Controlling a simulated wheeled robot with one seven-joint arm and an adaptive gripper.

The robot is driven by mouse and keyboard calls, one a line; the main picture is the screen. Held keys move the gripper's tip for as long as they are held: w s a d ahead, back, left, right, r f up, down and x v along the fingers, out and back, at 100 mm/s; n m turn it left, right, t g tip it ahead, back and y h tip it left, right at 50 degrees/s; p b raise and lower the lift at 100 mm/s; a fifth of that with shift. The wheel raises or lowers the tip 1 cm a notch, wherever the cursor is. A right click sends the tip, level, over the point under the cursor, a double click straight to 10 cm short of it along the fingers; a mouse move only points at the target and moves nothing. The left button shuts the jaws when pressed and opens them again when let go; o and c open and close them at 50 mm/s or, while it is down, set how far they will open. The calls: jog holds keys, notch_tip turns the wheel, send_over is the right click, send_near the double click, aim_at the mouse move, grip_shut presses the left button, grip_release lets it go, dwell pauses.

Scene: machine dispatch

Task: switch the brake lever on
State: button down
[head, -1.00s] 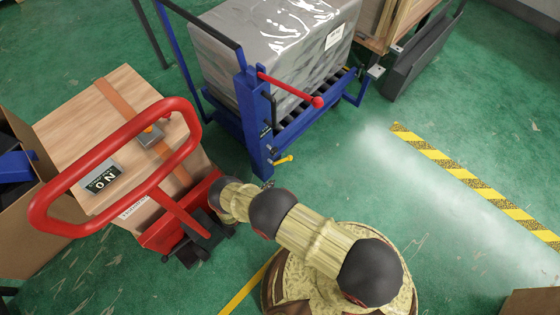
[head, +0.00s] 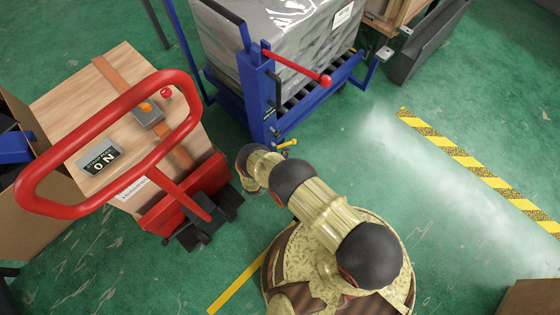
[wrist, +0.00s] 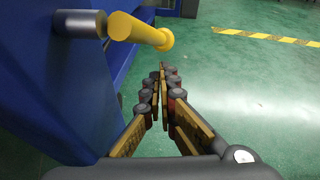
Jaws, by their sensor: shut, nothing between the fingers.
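A short yellow lever (head: 287,143) sticks out low on the blue post of a roller stand. It also shows in the wrist view (wrist: 143,31), on a grey round pivot (wrist: 78,24) at the side of the blue frame. A longer red lever (head: 300,68) with a red knob sits higher on the same post. No label shows which one is the brake lever. My gripper (wrist: 163,72) is shut and empty. In the wrist view its fingertips are just below the yellow lever, with no clear contact. In the head view my arm hides the fingers.
The blue stand (head: 262,95) carries a grey wrapped load (head: 285,40). A red pallet-truck handle (head: 30,185) rises in front of a wooden crate (head: 72,125) with an ON sign (head: 100,158). Green floor is open at right, past a yellow-black stripe (head: 465,160).

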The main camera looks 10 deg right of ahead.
jog(key=shift+w+d+r, duration=0.4)
jog(key=shift+w+d, duration=0.1)
jog(key=shift+d, duration=0.1)
jog(key=shift+w+d+r, duration=0.4)
jog(key=shift+d+r, duration=0.1)
jog(key=shift+r, duration=0.05)
